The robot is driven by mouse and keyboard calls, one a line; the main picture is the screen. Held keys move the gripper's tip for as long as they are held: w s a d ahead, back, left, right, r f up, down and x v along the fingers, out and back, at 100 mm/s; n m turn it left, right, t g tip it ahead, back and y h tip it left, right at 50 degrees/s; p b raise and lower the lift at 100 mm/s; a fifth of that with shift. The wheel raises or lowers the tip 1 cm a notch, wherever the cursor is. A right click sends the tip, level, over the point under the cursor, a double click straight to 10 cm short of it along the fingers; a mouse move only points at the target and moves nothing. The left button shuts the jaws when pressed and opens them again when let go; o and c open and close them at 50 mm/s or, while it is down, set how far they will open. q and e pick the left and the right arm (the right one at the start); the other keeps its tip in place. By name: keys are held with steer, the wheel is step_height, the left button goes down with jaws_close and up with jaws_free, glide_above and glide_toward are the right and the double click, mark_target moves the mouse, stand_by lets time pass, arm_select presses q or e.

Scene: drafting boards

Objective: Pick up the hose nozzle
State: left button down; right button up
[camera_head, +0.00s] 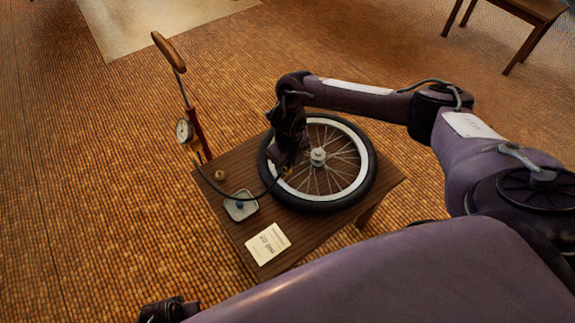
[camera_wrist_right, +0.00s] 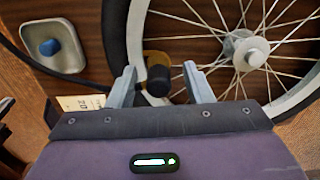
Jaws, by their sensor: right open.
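The hose nozzle (camera_wrist_right: 158,82) shows in the right wrist view as a dark cylinder with a brass-coloured part, in front of the wheel's tyre and rim. My right gripper (camera_wrist_right: 160,70) is open, with one finger on each side of the nozzle and gaps visible between. In the head view the right gripper (camera_head: 287,166) is over the left part of the wheel, its fingers mostly hidden by the wrist. The black hose (camera_head: 264,190) runs from the pump to there. A dark part at the bottom left edge may be my left gripper (camera_head: 168,311); its jaws cannot be made out.
The spoked wheel (camera_head: 369,178) lies on a small wooden table (camera_head: 228,174). A hand pump (camera_head: 196,128) with a gauge stands at its left. A metal tray (camera_head: 250,211) with a blue item, a white card (camera_head: 268,244) and a small brass piece (camera_head: 220,175) are on the tabletop.

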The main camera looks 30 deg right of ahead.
jaws_close()
steer(key=shift+r, duration=0.1)
stand_by(0.3)
